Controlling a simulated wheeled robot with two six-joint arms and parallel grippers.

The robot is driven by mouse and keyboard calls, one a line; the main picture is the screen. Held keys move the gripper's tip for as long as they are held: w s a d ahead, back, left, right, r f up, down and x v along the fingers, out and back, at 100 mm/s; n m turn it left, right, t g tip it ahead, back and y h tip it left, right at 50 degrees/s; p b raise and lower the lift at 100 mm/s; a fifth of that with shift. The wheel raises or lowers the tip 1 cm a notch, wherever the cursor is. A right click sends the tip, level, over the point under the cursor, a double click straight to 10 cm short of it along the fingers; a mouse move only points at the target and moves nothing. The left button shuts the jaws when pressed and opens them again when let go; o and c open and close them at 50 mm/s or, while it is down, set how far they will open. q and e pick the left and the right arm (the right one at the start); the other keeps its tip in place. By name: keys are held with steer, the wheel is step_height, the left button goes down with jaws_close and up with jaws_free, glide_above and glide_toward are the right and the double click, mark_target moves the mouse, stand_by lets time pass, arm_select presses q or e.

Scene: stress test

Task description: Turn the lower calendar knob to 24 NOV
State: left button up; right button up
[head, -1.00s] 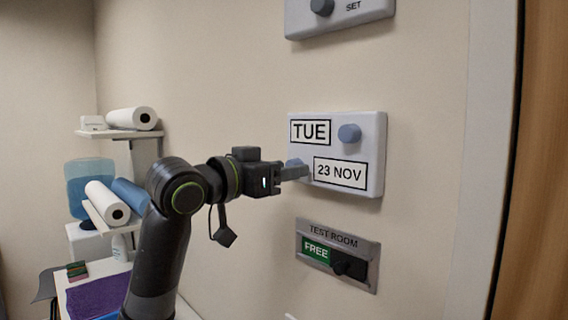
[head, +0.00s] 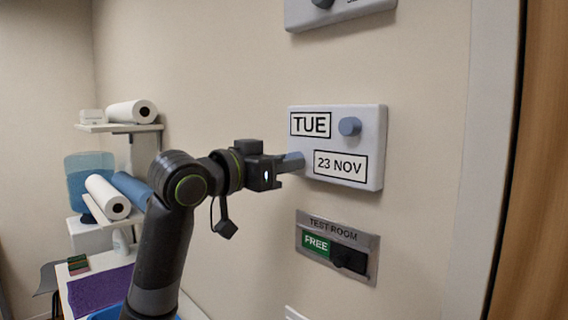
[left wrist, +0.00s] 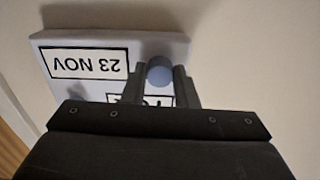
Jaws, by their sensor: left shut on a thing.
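The calendar box (head: 376,150) is a pale block on the wall with a TUE window above and a date window below. The date window (head: 340,166) reads 23 NOV; it also shows upside down in the left wrist view (left wrist: 87,64). The lower knob (left wrist: 159,70) is blue-grey and sits between the two fingers of my left gripper (left wrist: 163,84), which is shut on it. In the head view my left gripper (head: 287,164) reaches the box's left edge and partly covers this knob. The upper knob (head: 349,126) is free. My right gripper is not in view.
A TEST ROOM sign (head: 337,248) reading FREE, with a dark slider, is below the box. A SET panel (head: 340,12) with a knob is above. Shelves with paper rolls (head: 108,197) stand at the left. A wooden door (head: 540,170) is at the right.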

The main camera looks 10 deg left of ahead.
arm_select(q)
steer(key=shift+m+b, duration=0.65)
steer(key=shift+m, duration=2.95)
steer(key=o, duration=1)
steer(key=shift+s+a, duration=0.1)
steer(key=shift+a, duration=0.05)
